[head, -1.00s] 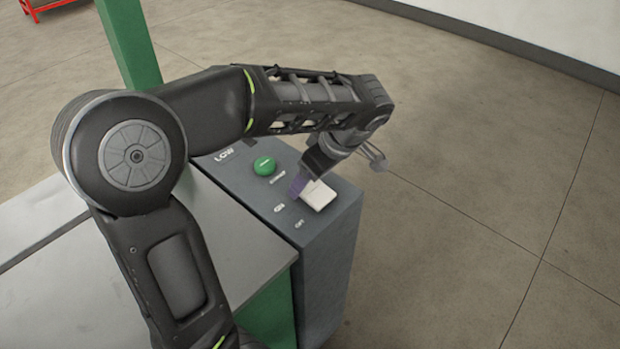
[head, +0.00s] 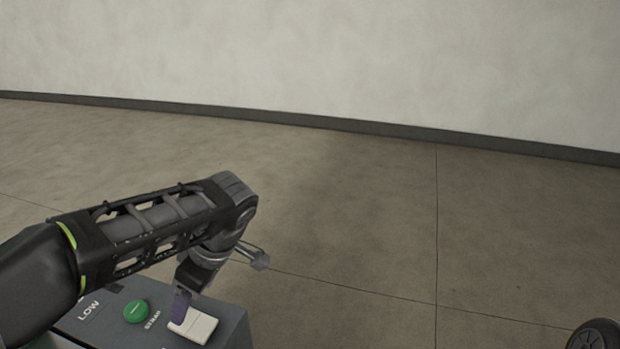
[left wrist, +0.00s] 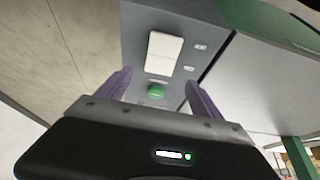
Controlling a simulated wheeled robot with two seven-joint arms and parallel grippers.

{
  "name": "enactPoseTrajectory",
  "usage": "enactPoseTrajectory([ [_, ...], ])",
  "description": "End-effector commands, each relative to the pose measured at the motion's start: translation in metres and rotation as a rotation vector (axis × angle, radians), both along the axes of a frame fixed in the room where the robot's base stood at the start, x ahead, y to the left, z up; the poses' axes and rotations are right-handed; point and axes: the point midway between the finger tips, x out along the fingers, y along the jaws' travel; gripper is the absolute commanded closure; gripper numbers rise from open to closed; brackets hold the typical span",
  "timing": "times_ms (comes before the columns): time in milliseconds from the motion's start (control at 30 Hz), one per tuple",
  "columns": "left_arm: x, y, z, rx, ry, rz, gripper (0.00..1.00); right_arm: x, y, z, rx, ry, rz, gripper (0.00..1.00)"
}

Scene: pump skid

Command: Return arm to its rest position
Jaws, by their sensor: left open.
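My left arm comes in from the left in the head view, stretched out over a grey control box (head: 233,330). My left gripper (head: 182,305) points down at the box top, with its purple fingers close beside a white rocker switch (head: 200,326). In the left wrist view the gripper (left wrist: 161,88) is open, its two purple fingers wide apart with nothing between them. The white switch (left wrist: 163,53) and a green button (left wrist: 156,92) lie beyond the fingers. Whether a finger touches the switch cannot be told. My right gripper is not in view.
A green button (head: 136,311) sits on the box near the "LOW" label. Bare floor (head: 350,230) lies open to the right of the box, back to a pale wall (head: 330,60) with a dark skirting. A black rounded part shows at the bottom right corner.

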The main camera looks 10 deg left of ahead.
Motion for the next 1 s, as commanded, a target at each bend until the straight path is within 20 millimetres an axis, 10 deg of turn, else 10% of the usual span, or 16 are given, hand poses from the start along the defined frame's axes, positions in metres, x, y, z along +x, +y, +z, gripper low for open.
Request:
enactPoseTrajectory([
  [200,0.015,-0.007,-0.002,-0.022,0.006,-0.163,0.24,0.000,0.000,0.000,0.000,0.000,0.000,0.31],
  [367,0.056,-0.057,-0.025,-0.128,-0.057,-0.569,0.24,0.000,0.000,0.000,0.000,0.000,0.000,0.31],
  [600,0.085,-0.188,-0.148,-0.312,-0.183,-1.280,0.24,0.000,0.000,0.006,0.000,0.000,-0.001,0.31],
  [767,0.042,-0.235,-0.258,-0.357,-0.247,-1.488,0.24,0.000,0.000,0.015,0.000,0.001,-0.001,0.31],
  [1000,-0.085,-0.241,-0.365,-0.488,-0.087,-1.420,0.24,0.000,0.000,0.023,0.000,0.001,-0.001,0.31],
])
